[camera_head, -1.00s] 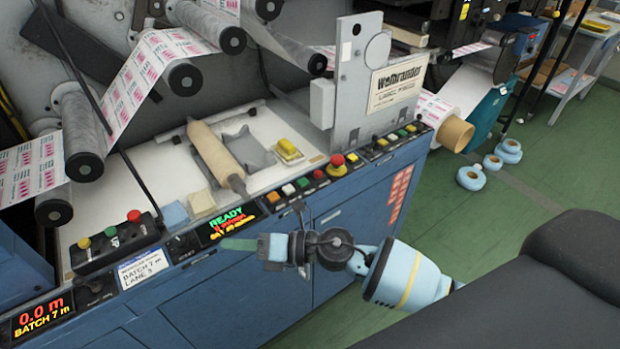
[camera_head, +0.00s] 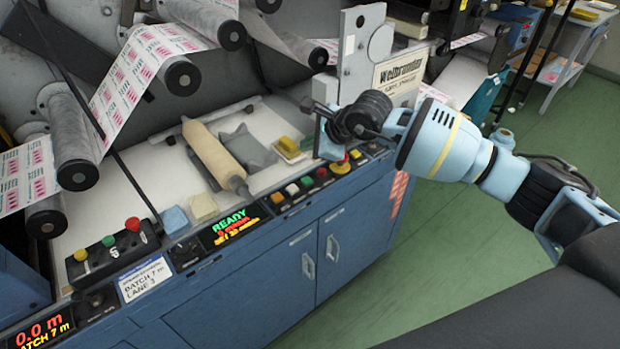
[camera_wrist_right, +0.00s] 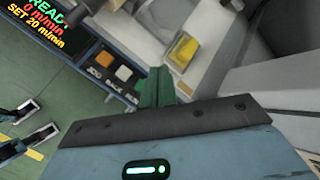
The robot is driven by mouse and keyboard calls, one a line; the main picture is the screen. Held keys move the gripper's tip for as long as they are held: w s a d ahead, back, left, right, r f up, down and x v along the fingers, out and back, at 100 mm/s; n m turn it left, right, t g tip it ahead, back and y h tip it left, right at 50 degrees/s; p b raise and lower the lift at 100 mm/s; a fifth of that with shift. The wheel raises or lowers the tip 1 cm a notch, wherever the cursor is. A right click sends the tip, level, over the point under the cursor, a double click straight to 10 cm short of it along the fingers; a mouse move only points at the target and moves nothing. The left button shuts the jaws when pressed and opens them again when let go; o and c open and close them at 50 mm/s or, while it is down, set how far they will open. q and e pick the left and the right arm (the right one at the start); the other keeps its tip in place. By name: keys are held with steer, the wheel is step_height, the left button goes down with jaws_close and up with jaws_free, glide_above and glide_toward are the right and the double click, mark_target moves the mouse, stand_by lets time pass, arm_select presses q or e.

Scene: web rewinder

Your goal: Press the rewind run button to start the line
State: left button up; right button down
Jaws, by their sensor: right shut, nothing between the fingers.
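The rewinder's button row shows in the head view with an orange button (camera_head: 277,197), a white button (camera_head: 292,188), a green button (camera_head: 307,181) and a red one (camera_head: 321,173). In the right wrist view, labels JOG, BACK and RUN lie below the orange button (camera_wrist_right: 104,58) and white button (camera_wrist_right: 124,72); the button above RUN is hidden by my fingers. My right gripper (camera_wrist_right: 157,84) is shut and empty, its green fingertips over the panel beside the white button. Contact cannot be told.
The display (camera_head: 229,226) reads READY and 0 m/min. A red mushroom button on a yellow base (camera_head: 342,165) sits close below my right wrist. A yellow block (camera_head: 289,145) and a roller (camera_head: 213,155) are behind the buttons. The floor in front of the cabinet is clear.

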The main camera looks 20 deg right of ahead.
steer(key=shift+w+d+r, duration=0.15)
steer(key=shift+d, duration=0.2)
steer(key=b, duration=0.3)
glide_above(311, 182)
step_height(311, 182, down, 8)
steer(key=shift+r, duration=0.1)
steer(key=shift+f, duration=0.5)
arm_select(q)
steer(key=shift+g, duration=0.4)
steer(key=f, duration=0.1)
steer(key=s+f, duration=0.1)
steer(key=f, duration=0.1)
steer(key=s+f, duration=0.1)
steer(key=shift+s+d+f, duration=0.15)
steer(key=shift+s+f, duration=0.15)
steer(key=shift+s, duration=0.35)
steer(key=shift+w, duration=0.45)
